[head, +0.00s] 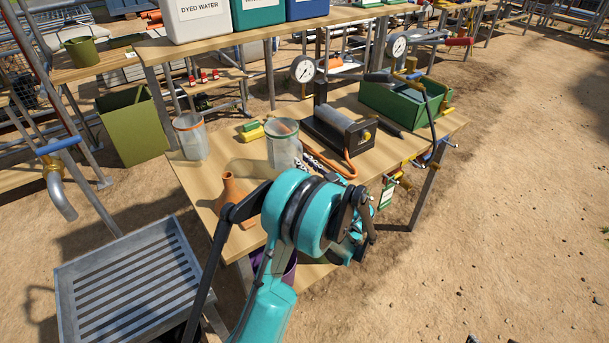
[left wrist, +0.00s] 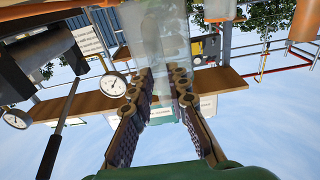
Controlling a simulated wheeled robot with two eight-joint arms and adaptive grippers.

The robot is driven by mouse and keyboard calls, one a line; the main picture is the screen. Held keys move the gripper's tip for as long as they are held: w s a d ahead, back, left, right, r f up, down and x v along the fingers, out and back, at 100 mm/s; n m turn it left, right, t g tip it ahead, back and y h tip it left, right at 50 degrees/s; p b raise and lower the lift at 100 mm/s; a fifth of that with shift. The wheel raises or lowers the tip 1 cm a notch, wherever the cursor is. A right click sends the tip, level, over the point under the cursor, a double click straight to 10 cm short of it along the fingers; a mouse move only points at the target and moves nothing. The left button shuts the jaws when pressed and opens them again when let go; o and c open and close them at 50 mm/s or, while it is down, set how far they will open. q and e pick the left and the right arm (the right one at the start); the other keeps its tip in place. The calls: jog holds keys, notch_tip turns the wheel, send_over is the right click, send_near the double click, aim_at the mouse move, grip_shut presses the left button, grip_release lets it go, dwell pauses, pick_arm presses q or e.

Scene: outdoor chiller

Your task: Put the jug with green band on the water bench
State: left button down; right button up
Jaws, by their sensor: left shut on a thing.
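A clear jug with a greenish rim (head: 284,143) shows just beyond my left wrist, over the near wooden bench (head: 200,184). In the left wrist view, a clear jug (left wrist: 160,30) stands between the two fingers of my left gripper (left wrist: 160,85), which is shut on it. My left arm hides the fingers in the head view, and the jug's lower part is hidden, so I cannot tell whether it touches the bench. A second clear jug (head: 190,136) stands at the bench's left end. My right gripper is not in view.
An orange-brown funnel-shaped thing (head: 230,193) is beside my left arm. A pump with a gauge (head: 337,128) and a green box (head: 405,102) stand to the right. A bench (head: 160,48) behind holds a container labelled dyed water (head: 197,20). A slatted metal tray (head: 128,272) is front left.

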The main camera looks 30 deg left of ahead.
pick_arm(q)
notch_tip(320, 180, down, 4)
jog(key=shift+r+b, duration=0.1)
jog(key=shift+b, duration=0.8)
jog(key=shift+r, duration=0.15)
jog(key=c, duration=1.5)
grip_release()
jog(key=shift+o, duration=0.2)
